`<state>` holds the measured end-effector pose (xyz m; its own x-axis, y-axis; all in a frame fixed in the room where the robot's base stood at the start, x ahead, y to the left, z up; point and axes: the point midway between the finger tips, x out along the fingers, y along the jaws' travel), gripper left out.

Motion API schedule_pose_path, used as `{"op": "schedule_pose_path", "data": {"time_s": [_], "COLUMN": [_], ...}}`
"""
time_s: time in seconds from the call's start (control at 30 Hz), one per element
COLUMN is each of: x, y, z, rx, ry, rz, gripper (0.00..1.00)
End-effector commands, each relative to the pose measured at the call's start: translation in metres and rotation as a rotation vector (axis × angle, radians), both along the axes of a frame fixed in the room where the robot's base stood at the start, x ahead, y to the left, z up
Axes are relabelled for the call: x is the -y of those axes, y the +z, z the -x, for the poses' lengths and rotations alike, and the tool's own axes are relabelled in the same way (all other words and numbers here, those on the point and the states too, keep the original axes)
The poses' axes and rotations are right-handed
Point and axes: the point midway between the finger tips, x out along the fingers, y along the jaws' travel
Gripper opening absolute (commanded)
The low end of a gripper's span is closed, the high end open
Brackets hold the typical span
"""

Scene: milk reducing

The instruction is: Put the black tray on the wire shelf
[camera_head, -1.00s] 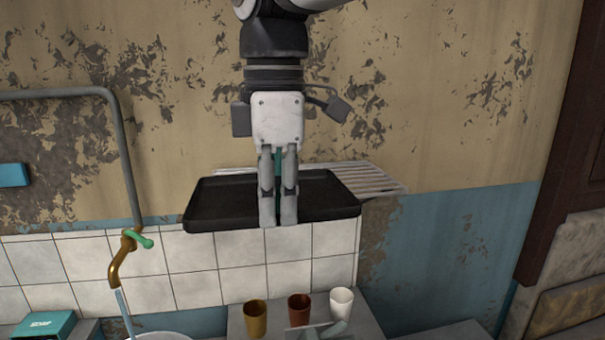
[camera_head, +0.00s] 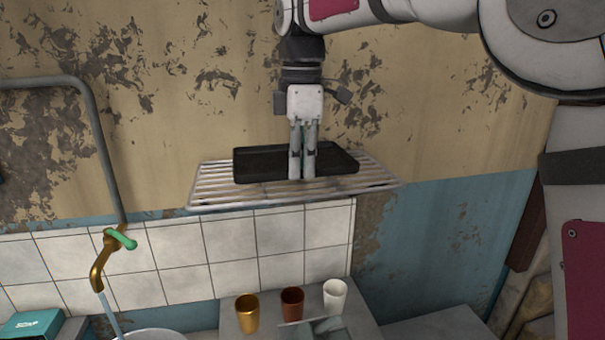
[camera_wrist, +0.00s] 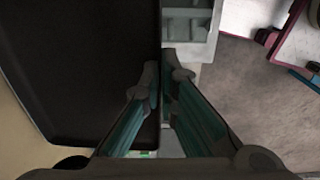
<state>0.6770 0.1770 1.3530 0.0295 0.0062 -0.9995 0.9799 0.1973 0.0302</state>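The black tray (camera_head: 262,164) is a shallow rectangle, level and within the outline of the wire shelf (camera_head: 212,188) in the head view. I cannot tell whether it rests on the wires or hovers just above them. My gripper (camera_head: 302,177) points down at the tray's near edge, with its fingers close together on the rim. In the wrist view the tray (camera_wrist: 80,60) fills the left side, and its edge runs between the fingers of my gripper (camera_wrist: 163,82). The shelf's left, front and right wires show around the tray.
Below the shelf, a gold cup (camera_head: 247,314), a brown cup (camera_head: 292,302) and a white cup (camera_head: 335,297) stand on a ledge. A running brass tap (camera_head: 104,258) and a soap box (camera_head: 33,325) are at lower left. The wall is directly behind the shelf.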

Motion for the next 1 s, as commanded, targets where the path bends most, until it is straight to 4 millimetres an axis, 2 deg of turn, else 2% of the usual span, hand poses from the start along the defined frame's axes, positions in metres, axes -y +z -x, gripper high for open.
{"op": "schedule_pose_path", "data": {"time_s": [0.1, 0.2, 0.57, 0.93, 0.97, 1.0], "x": [0.006, 0.009, 0.009, 0.009, 0.009, 0.009], "y": [-0.001, -0.002, -0.036, -0.040, -0.041, -0.041], "z": [-0.017, -0.025, -0.025, -0.026, -0.026, -0.026], "rx": [0.000, 0.001, 0.000, 0.000, -0.001, 0.000], "ry": [0.000, 0.001, 0.002, 0.001, 0.001, 0.001], "rz": [0.000, 0.000, 0.001, 0.001, 0.001, 0.001], "gripper": [0.00, 0.00, 0.00, 0.00, 0.04, 0.13]}}
